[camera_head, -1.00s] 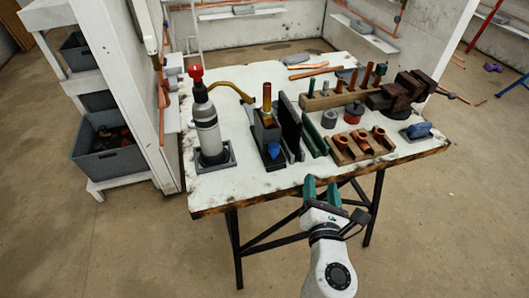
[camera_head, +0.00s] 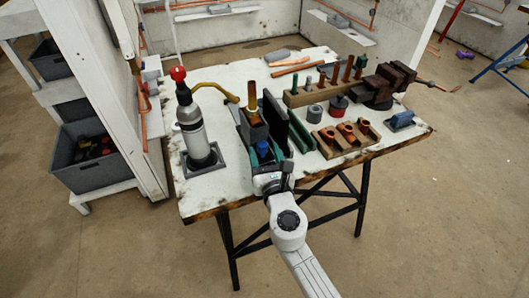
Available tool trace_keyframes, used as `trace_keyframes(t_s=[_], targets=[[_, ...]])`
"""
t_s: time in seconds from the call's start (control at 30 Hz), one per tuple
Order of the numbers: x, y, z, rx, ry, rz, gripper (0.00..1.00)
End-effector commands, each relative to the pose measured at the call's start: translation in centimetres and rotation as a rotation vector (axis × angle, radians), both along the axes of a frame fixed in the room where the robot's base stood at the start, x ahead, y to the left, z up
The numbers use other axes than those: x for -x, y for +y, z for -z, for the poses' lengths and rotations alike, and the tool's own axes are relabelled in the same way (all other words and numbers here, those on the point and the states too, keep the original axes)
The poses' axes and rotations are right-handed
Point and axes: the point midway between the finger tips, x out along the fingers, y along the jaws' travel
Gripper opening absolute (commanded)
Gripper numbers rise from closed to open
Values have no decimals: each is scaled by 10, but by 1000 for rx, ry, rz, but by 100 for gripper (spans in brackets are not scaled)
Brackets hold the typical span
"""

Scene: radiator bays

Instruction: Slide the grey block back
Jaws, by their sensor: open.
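A dark grey block (camera_head: 254,129) stands near the front of the workbench, with an upright brass-coloured piece (camera_head: 252,96) rising from its top. A blue part (camera_head: 263,147) shows at its near side. A tall dark plate (camera_head: 274,118) stands just right of it. My gripper (camera_head: 267,160) is at the bench's front edge with its teal fingers apart, close in front of the block and around or beside the blue part. Whether the fingers touch anything cannot be told. The block's lower front is hidden by my gripper.
A grey bottle with a red top (camera_head: 189,120) stands close on the left. A flat grey piece (camera_head: 277,55) lies at the back.

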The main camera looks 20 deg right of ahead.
Motion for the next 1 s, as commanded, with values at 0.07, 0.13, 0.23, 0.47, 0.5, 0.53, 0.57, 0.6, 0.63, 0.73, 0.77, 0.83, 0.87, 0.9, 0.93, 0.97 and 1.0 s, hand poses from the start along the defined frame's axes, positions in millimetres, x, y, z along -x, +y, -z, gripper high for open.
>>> trace_keyframes(t_s=[0.07,0.13,0.23,0.47,0.5,0.53,0.57,0.6,0.63,0.73,0.77,0.83,0.87,0.9,0.93,0.97,1.0], targets=[[-5,-1,0,0,0,0,57],[-7,-1,0,-1,0,0,57],[-8,-1,0,-1,0,0,57],[-7,-1,0,-1,0,0,50],[-7,-1,0,-1,0,0,46],[-7,-1,0,-1,0,0,44],[-7,-1,0,-1,0,0,41],[-7,-1,0,-1,0,0,37],[-7,-1,0,-1,0,0,34],[-7,-1,0,-1,0,0,24],[-7,-1,0,-1,0,0,22],[-7,-1,0,-1,0,0,15],[-7,-1,0,-2,0,0,12],[-7,-1,0,-2,0,0,8],[-7,-1,0,-2,0,0,5],[-7,-1,0,-2,0,0,2],[-7,-1,0,-2,0,0,0]])
